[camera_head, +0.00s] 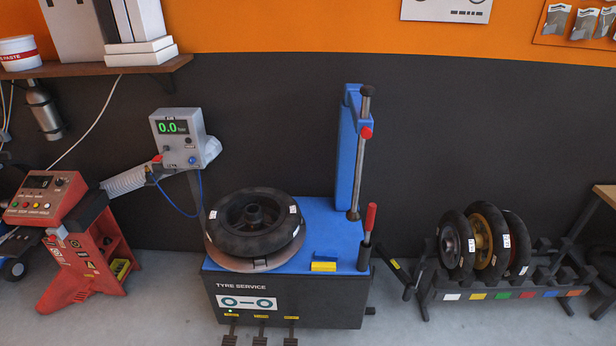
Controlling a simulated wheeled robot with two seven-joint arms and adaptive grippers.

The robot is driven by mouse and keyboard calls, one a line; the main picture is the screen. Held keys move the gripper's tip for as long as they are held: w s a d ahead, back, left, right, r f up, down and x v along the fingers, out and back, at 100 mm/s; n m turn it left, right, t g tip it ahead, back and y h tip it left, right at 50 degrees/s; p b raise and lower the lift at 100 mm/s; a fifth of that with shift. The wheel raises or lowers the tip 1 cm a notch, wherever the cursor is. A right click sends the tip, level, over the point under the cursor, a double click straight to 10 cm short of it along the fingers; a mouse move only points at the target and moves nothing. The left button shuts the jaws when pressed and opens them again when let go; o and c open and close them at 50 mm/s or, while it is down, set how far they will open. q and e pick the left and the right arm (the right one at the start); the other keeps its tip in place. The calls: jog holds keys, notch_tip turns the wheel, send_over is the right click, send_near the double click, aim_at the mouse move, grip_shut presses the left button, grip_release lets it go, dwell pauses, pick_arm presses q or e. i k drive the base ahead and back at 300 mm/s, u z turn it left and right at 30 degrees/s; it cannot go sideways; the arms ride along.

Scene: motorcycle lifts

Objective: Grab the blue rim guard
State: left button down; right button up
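I cannot clearly make out a separate blue rim guard. A small dark blue shape (326,254) on the blue top of the tyre machine (322,215), just behind a yellow block or label (323,267), may be it, but it is too small to tell. A black tyre on a rim (254,222) lies flat on the machine's turntable, with small white labels on it. Neither of my grippers is in view.
The machine has a blue column (347,150) and a red-handled lever (369,223) at its right. An inflator box (181,139) hangs behind left. A red balancer (88,245) stands left, and a wheel rack (510,280) stands right. Grey floor lies between.

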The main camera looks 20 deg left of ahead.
aim_at(320, 255)
jog(key=z, duration=0.2)
jog(key=k, duration=0.4)
jog(key=u, duration=1.35)
jog(key=i, duration=1.5)
jog(key=z, duration=0.3)
